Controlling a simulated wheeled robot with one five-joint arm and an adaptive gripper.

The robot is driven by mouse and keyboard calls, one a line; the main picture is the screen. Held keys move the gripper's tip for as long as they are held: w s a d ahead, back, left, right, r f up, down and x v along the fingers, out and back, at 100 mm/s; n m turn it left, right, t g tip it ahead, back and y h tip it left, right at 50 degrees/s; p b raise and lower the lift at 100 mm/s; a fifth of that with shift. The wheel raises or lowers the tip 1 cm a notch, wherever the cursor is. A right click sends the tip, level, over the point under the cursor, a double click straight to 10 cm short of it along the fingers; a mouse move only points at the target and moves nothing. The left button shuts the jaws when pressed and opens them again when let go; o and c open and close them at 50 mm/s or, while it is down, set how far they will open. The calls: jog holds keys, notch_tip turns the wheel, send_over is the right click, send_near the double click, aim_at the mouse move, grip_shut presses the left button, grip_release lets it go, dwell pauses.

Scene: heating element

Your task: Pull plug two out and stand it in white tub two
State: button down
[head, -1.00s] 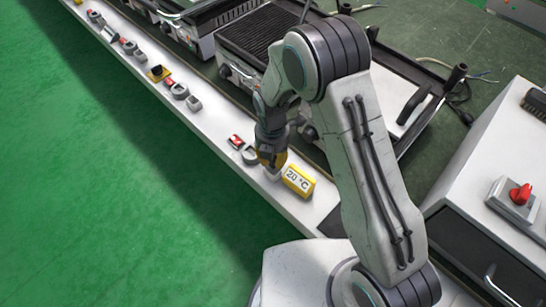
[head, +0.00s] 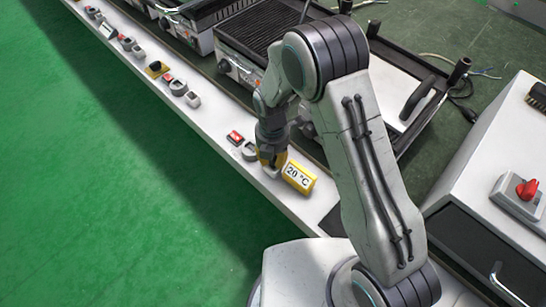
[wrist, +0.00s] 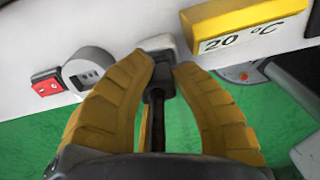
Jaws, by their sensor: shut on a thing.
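My gripper (head: 272,160) points down at the bench near its front edge. Its yellow fingers, also in the wrist view (wrist: 162,68), are shut on a dark plug (wrist: 157,74). The plug is at a small white tub (wrist: 155,42), which shows just below the fingers in the head view (head: 271,172). The fingers hide much of both, so I cannot tell how deep the plug sits.
A yellow 20 °C display (head: 299,176) stands close right of the tub. A red switch (head: 235,137) is left of the socket. Grills (head: 258,30) stand behind, and another socket (head: 178,88) and tub (head: 193,100) lie farther along. Green floor (head: 120,200) in front is clear.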

jog(key=shift+f+b, duration=0.75)
jog(key=shift+f, duration=0.2)
jog(key=c, duration=1.1)
grip_release()
jog(key=shift+r, duration=0.1)
jog(key=shift+o, duration=0.2)
jog(key=shift+r, duration=0.1)
notch_tip(320, 180, up, 11)
jog(key=shift+w+a+r, duration=0.15)
jog(key=shift+r, duration=0.25)
